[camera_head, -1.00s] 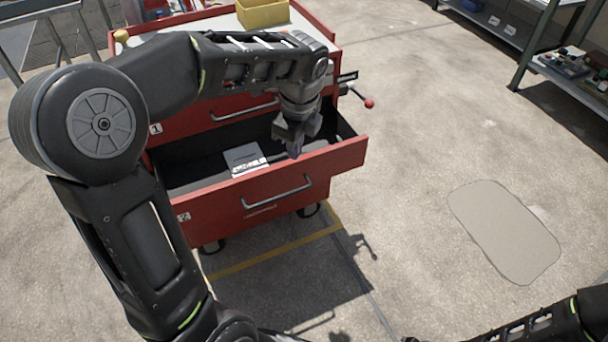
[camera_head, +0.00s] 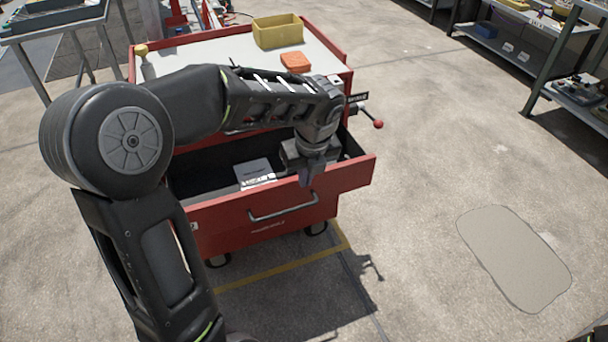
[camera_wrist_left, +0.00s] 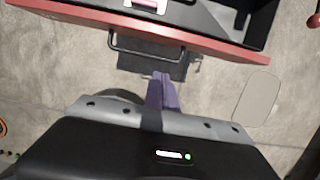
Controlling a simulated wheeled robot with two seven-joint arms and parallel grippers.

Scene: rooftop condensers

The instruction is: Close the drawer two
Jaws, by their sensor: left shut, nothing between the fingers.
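Drawer two (camera_head: 230,228) is the red lower drawer of a tool trolley, and it stands pulled out. Its grey bar handle (camera_head: 283,211) is on the front panel and also shows in the left wrist view (camera_wrist_left: 150,52). A grey-and-white box (camera_head: 255,173) lies inside the drawer. My left gripper (camera_head: 312,180) is shut and empty, pointing down at the drawer's front edge, near the handle's right end. In the left wrist view its purple fingers (camera_wrist_left: 161,82) are together, with the handle just beyond their tips. I cannot tell whether they touch it.
The trolley top (camera_head: 215,52) holds a yellow bin (camera_head: 278,32) and an orange block (camera_head: 296,62). A red-knobbed lever (camera_head: 378,124) sticks out at the trolley's right side. Shelving (camera_head: 535,50) stands at the upper right. The floor in front and right is clear.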

